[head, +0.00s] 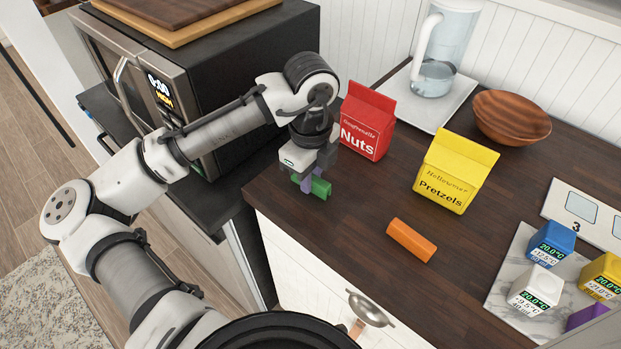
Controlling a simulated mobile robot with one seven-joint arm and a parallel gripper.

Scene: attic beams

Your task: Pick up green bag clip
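The green bag clip (321,187) is at the left end of the dark wooden counter, in front of the red nuts bag. My gripper (308,183) points down over it, with its fingers at the clip. One finger crosses in front of the clip, and green shows on both sides of it. The gripper body hides part of the clip. I cannot tell whether the fingers are closed on it or whether it touches the counter.
A red nuts bag (366,124) stands just behind my gripper. A yellow pretzels bag (454,175) and an orange clip (411,240) are to the right. A black microwave (245,75) is at the left. A wooden bowl (511,117) and a pitcher (440,50) stand at the back.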

